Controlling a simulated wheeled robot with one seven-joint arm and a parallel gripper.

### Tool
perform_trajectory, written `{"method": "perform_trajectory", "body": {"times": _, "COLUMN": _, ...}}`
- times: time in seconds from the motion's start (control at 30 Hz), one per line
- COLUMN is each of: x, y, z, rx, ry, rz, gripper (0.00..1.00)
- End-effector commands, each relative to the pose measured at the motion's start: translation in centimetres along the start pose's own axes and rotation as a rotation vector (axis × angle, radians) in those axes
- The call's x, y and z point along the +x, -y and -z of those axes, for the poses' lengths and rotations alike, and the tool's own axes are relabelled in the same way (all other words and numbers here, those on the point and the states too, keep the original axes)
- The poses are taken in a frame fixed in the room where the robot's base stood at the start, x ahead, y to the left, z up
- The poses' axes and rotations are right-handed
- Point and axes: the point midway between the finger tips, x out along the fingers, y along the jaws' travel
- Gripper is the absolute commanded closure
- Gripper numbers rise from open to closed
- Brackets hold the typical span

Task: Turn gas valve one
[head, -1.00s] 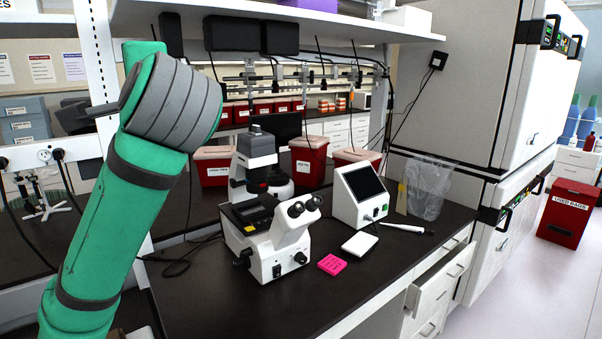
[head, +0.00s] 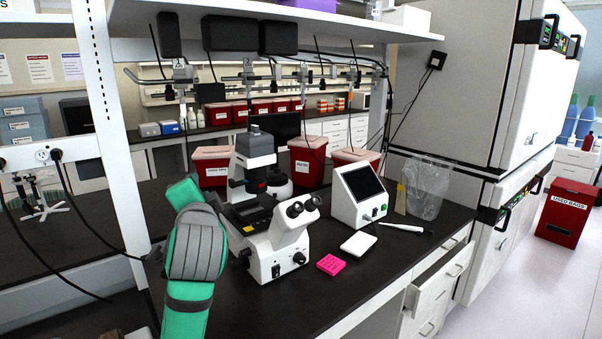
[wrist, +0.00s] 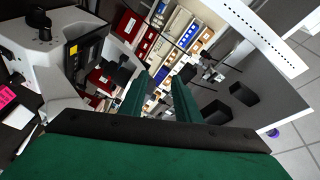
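A row of gas valves hangs under the shelf in the head view. The leftmost valve (head: 181,76) has a small label plate and a dark handle. Another valve (head: 248,72) is to its right, with more farther right. I cannot read which is number one. In the wrist view a valve fitting (wrist: 211,74) shows beyond and right of my fingers. My gripper (wrist: 161,82) has two green fingers held apart with nothing between them. It is not touching a valve. In the head view my arm is low at the left of the microscope, and its fingers are hidden.
A microscope (head: 278,240) stands on the dark bench close right of my arm. A white device with a screen (head: 361,195) and a pink rack (head: 331,264) are farther right. A white post (head: 112,120) stands left.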

Motion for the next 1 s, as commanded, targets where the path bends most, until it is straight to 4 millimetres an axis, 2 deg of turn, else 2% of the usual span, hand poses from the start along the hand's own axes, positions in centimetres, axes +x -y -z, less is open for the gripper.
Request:
{"method": "perform_trajectory", "body": {"times": 0.03, "x": 0.3, "y": -2.5, "z": -0.3, "rx": -0.037, "ry": -0.015, "rz": -0.017, "gripper": 0.7}}
{"method": "perform_trajectory", "body": {"times": 0.27, "x": 0.2, "y": -11.7, "z": -0.5, "rx": -0.202, "ry": -0.083, "rz": -0.064, "gripper": 0.7}}
{"method": "perform_trajectory", "body": {"times": 0.47, "x": -1.2, "y": -19.5, "z": -0.8, "rx": -0.342, "ry": -0.122, "rz": -0.104, "gripper": 0.7}}
{"method": "perform_trajectory", "body": {"times": 0.77, "x": -5.3, "y": -30.1, "z": -2.4, "rx": -0.537, "ry": -0.141, "rz": -0.152, "gripper": 0.7}}
{"method": "perform_trajectory", "body": {"times": 1.0, "x": -10.3, "y": -37.6, "z": -3.8, "rx": -0.675, "ry": -0.139, "rz": -0.188, "gripper": 0.7}}
